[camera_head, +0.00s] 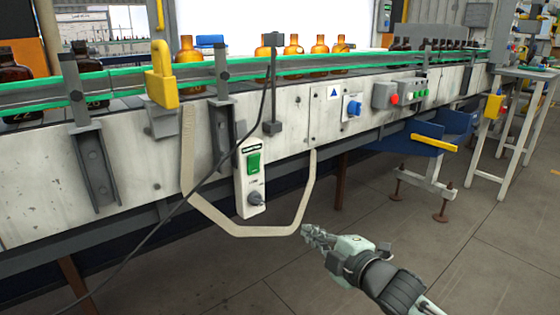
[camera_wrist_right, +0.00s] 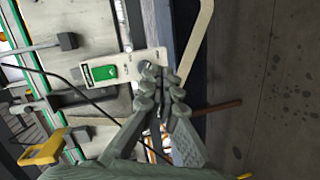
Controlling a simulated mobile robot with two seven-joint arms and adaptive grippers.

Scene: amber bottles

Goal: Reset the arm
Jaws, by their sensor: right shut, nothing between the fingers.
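My right gripper (camera_head: 311,236) is at the lower middle of the head view, in front of the conveyor and apart from it. It is shut and empty, and its closed fingers (camera_wrist_right: 168,92) also show in the right wrist view. In the wrist view the fingers cover part of this box (camera_wrist_right: 112,70). My left gripper is not in view.
The conveyor (camera_head: 30,170) carries several amber bottles (camera_head: 293,46) behind green rails. A beige loop (camera_head: 240,235) hangs below the box, and a dark cable (camera_head: 185,195) crosses it. A blue bracket (camera_head: 425,134) juts out at the right.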

